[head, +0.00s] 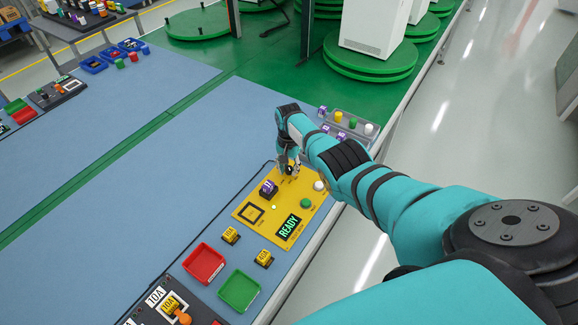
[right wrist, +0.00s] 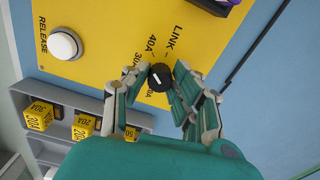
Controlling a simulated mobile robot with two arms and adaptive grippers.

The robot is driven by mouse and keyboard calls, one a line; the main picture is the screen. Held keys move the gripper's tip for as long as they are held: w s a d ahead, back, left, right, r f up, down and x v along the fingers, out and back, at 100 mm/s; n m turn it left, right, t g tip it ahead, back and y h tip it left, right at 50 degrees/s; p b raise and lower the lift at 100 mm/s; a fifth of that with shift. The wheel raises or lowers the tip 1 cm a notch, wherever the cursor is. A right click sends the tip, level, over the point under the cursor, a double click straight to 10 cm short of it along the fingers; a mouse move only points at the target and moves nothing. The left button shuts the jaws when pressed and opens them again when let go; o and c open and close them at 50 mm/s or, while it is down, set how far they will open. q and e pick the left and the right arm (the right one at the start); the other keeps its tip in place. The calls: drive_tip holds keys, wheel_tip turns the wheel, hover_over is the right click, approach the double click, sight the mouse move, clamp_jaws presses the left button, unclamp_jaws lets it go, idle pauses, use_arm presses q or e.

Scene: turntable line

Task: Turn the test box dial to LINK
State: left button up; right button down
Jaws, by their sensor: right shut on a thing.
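The test box (head: 260,212) is a yellow panel on the blue table, with a lit READY display (head: 288,227). Its dial (right wrist: 160,77) is a round black knob with a short white mark, seen in the right wrist view. Labels LINK, 40A and 30A are printed around it, partly covered by the fingers. I cannot tell surely which label the mark points to. My right gripper (head: 289,169) is over the far end of the panel. In the right wrist view its fingers (right wrist: 161,75) are closed on the dial from both sides. My left gripper is not in view.
A white RELEASE button (right wrist: 65,44) and a green button (head: 306,203) are on the panel. A purple-topped part (head: 268,188) sits in a black socket. Yellow fuses (head: 230,235), a red tray (head: 203,264) and a green tray (head: 239,291) lie nearer. A grey rack (head: 350,124) stands behind.

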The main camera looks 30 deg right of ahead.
sight(289, 168)
drive_tip(key=m, duration=0.5)
drive_tip(key=shift+w+r+m, duration=0.15)
drive_tip(key=shift+m, duration=2.35)
drive_tip(key=c, duration=1.3)
unclamp_jaws()
drive_tip(key=shift+o, duration=1.1)
wheel_tip(289, 168, up, 12)
